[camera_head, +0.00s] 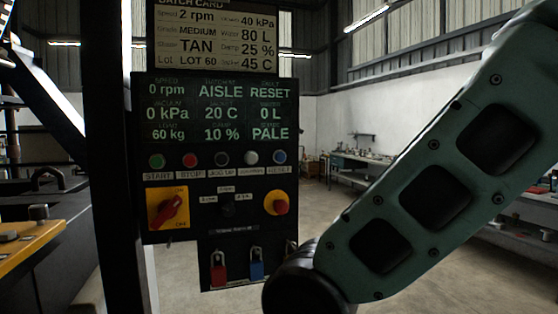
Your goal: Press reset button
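The reset button is the blue round button (279,157) at the right end of the row on the dark control panel (215,130). A label below it appears to read RESET (278,170). The display above shows green text, including AISLE, RESET and PALE. My green arm link (430,180) crosses the right side of the view, to the right of the panel. My gripper is not in view, so its state and its distance from the button do not show.
The row also has green (156,161), red (190,160), black (222,158) and white (251,157) buttons. Below are a red rotary switch (168,208) on yellow and a red-and-yellow knob (277,203). Red (218,273) and blue (257,269) padlocks hang underneath. A dark post (112,150) stands left.

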